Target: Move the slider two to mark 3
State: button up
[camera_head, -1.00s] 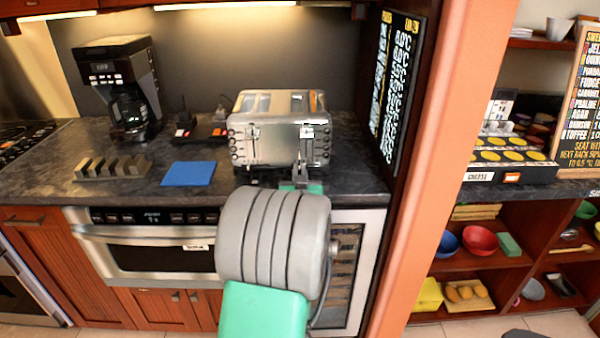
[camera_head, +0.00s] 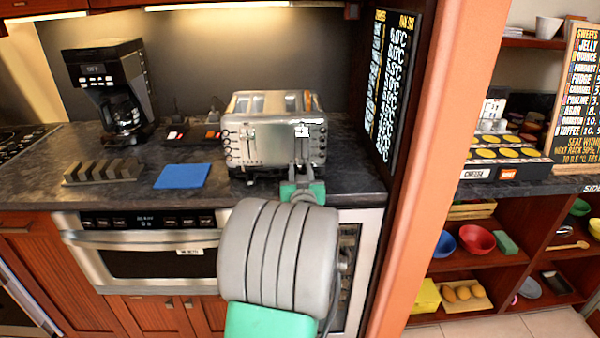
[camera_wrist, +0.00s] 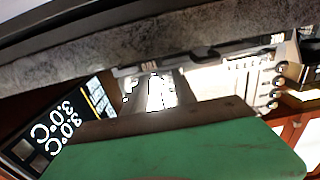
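The silver toaster (camera_head: 262,140) stands on the dark counter, its front facing me, with bread-like slices in the top slots. Its front has knobs at the sides and vertical slider tracks; a bright slider (camera_head: 302,130) shows on the right half. No readable label tells which slider is two, and marks are too small to read. My gripper (camera_head: 302,172), grey and green, is raised in front of the toaster's lower right, just below that slider. Contact is unclear. In the wrist view the toaster's front (camera_wrist: 225,85) appears tilted, beyond my green gripper part. The finger gap is not clear.
Left of the toaster are a blue pad (camera_head: 182,176), a grey slotted rack (camera_head: 103,172) and a coffee machine (camera_head: 112,90). A temperature board (camera_head: 391,85) and an orange post (camera_head: 433,150) stand close on the right. A microwave drawer (camera_head: 150,262) sits below the counter.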

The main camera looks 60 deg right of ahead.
jog(key=shift+a, duration=0.1)
jog(key=v, duration=0.7)
jog(key=shift+s+a+b, duration=0.2)
jog(key=shift+a+b, duration=0.1)
jog(key=shift+b, duration=0.15)
